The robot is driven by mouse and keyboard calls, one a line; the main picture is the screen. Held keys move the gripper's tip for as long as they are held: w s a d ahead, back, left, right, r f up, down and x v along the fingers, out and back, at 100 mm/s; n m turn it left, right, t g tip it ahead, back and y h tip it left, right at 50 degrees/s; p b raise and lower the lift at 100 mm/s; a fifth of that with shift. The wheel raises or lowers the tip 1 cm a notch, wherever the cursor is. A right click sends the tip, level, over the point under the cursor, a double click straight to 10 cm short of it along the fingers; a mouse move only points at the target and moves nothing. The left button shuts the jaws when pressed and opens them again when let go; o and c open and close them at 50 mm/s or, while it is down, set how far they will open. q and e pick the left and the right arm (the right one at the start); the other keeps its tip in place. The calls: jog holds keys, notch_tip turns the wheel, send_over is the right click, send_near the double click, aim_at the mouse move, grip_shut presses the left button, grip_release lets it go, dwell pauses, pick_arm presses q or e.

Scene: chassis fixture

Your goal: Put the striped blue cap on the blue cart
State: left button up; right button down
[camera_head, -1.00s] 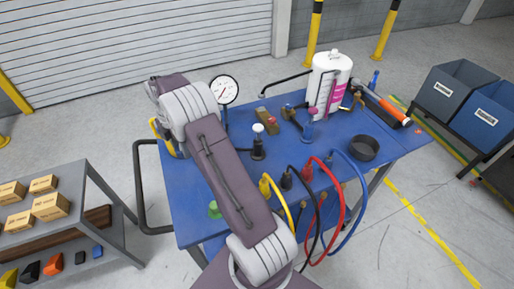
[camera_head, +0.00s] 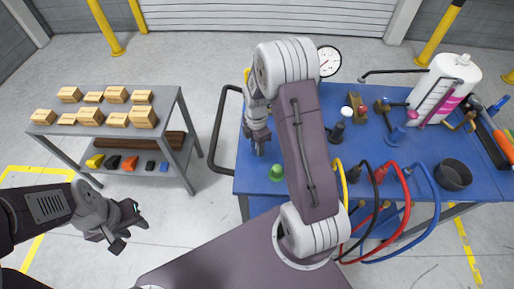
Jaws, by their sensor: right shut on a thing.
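The blue cart (camera_head: 352,130) fills the right half of the view. My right gripper (camera_head: 259,150) points down over the cart's left end, beyond the green knob (camera_head: 277,172). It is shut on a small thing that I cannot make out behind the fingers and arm. My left gripper (camera_head: 128,229) is open and empty at the lower left, in front of the grey shelf. I cannot pick out a striped blue cap for certain. A small blue piece (camera_head: 164,167) lies on the lower shelf, too small to show stripes.
The grey shelf (camera_head: 183,125) holds several cardboard boxes (camera_head: 143,116) on top and small coloured pieces below. On the cart stand a white canister (camera_head: 440,85), a black cup (camera_head: 453,174), a gauge (camera_head: 329,61) and looped hoses (camera_head: 426,215). Open floor separates shelf and cart.

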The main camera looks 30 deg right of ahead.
notch_tip(320, 180, down, 2)
jog(key=shift+w+f, duration=0.1)
jog(key=shift+f, duration=0.2)
jog(key=c, duration=0.9)
grip_release()
